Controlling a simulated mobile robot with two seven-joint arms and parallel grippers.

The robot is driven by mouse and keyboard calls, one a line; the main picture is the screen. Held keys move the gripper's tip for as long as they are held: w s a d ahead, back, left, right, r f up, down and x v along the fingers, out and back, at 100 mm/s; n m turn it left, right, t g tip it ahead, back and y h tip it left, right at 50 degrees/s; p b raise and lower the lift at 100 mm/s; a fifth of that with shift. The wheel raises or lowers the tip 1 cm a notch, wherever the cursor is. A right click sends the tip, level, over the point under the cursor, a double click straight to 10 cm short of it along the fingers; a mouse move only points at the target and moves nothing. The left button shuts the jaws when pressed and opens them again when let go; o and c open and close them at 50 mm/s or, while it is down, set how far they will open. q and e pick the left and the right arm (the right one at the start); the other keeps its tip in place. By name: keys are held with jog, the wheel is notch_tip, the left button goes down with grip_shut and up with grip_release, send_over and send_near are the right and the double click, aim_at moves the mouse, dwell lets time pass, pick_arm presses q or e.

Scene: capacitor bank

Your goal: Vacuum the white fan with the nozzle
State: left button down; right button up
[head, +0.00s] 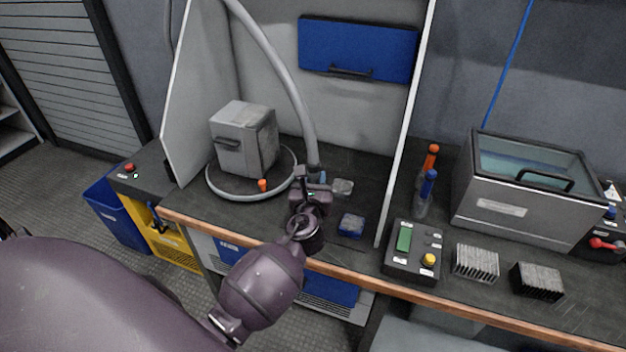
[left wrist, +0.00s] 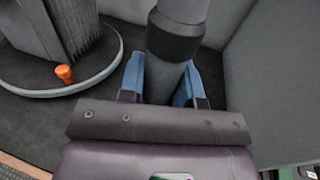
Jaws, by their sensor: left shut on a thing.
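The nozzle (left wrist: 172,50) is a dark tube with a black collar at the end of a grey hose (head: 285,75). My left gripper (head: 313,180) is shut on it, with blue finger pads on both sides in the left wrist view (left wrist: 163,85). The nozzle points down over the bench inside the booth; its tip is hidden by the gripper. A small pale, whitish-grey square piece (head: 342,187), perhaps the white fan, lies just right of the gripper. A blue square piece (head: 351,225) lies nearer the front edge. Contact between nozzle and either piece cannot be seen. My right gripper is out of view.
A grey box (head: 245,140) stands on a round base (head: 222,191) with an orange knob (head: 263,185), left of the gripper. A white partition (head: 408,120) stands to the right. Beyond it are a control box (head: 411,252), bottles, finned blocks and a glass-lidded tank (head: 515,205).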

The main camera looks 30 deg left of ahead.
aim_at(313, 161)
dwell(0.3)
pick_arm(q)
jog(key=shift+r+p, duration=0.65)
jog(key=shift+r, duration=0.2)
jog(key=shift+r+p, duration=0.35)
jog(key=shift+r, duration=0.05)
jog(key=shift+r+p, duration=1)
jog(key=shift+p, duration=0.05)
notch_tip(313, 161, up, 2)
jog(key=shift+r+p, duration=0.1)
jog(key=shift+p, duration=0.95)
jog(key=shift+r+p, duration=0.25)
jog(key=shift+p, duration=0.1)
jog(key=shift+f, duration=0.1)
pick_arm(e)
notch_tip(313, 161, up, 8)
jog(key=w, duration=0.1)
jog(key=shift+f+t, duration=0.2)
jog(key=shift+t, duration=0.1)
